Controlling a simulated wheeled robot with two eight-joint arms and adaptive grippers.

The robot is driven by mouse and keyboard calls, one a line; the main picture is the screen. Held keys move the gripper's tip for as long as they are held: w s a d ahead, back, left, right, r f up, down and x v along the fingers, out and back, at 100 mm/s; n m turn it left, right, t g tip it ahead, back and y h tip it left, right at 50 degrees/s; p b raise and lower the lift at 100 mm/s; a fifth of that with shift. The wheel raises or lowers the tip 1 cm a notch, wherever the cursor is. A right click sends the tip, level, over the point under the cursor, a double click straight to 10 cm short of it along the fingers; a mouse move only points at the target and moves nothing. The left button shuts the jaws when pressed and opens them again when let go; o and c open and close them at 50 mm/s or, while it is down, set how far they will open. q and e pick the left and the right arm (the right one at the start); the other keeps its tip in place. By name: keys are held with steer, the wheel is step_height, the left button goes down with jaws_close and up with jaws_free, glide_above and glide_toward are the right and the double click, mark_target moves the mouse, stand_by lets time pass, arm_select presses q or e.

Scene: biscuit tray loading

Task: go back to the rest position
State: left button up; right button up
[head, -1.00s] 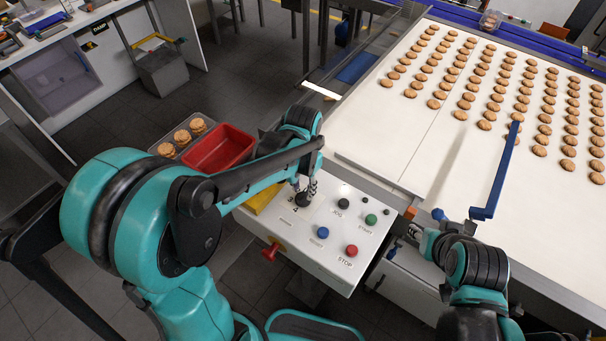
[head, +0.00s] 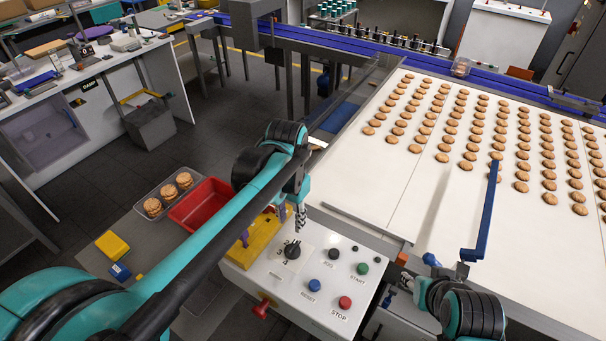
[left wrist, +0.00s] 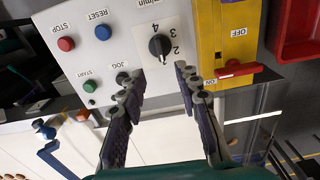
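My left gripper (head: 300,215) is above the control panel (head: 310,268), behind and above the black knob (head: 292,250). In the left wrist view its two fingers (left wrist: 157,88) stand apart with nothing between them, and the knob (left wrist: 160,46) shows just beyond them. My right gripper (head: 405,280) is low beside the panel's right side, near the blue-handled conveyor edge. Its fingers are small and partly hidden, so I cannot tell whether they are open.
The panel has a red STOP button (head: 345,303), a blue RESET button (head: 314,285) and a yellow switch box (left wrist: 208,40) with a red handle (left wrist: 238,70). A red bin (head: 200,204) and biscuit tray (head: 140,207) are left. The biscuit conveyor (head: 400,190) fills the right.

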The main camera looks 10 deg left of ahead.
arm_select(q)
steer(key=s+a+f+n+t+b, duration=0.1)
steer(key=s+f+t+b, duration=0.1)
steer(key=s, duration=0.1)
steer(key=s+a+f+n+t+b, duration=0.1)
steer(key=s+a+f+t+b, duration=0.1)
steer(key=s, duration=0.1)
steer(key=s+a+f+n+t+b, duration=0.1)
steer(key=s+f+t+b, duration=0.1)
steer(key=s+f, duration=0.1)
steer(key=shift+s+a+n+t, duration=0.15)
steer(key=shift+s+n+t, duration=0.15)
steer(key=shift+s+n, duration=0.1)
steer(key=shift+s+a+f+b, duration=0.15)
steer(key=shift+s+f+b, duration=0.15)
steer(key=shift+t, duration=0.3)
stand_by(1.3)
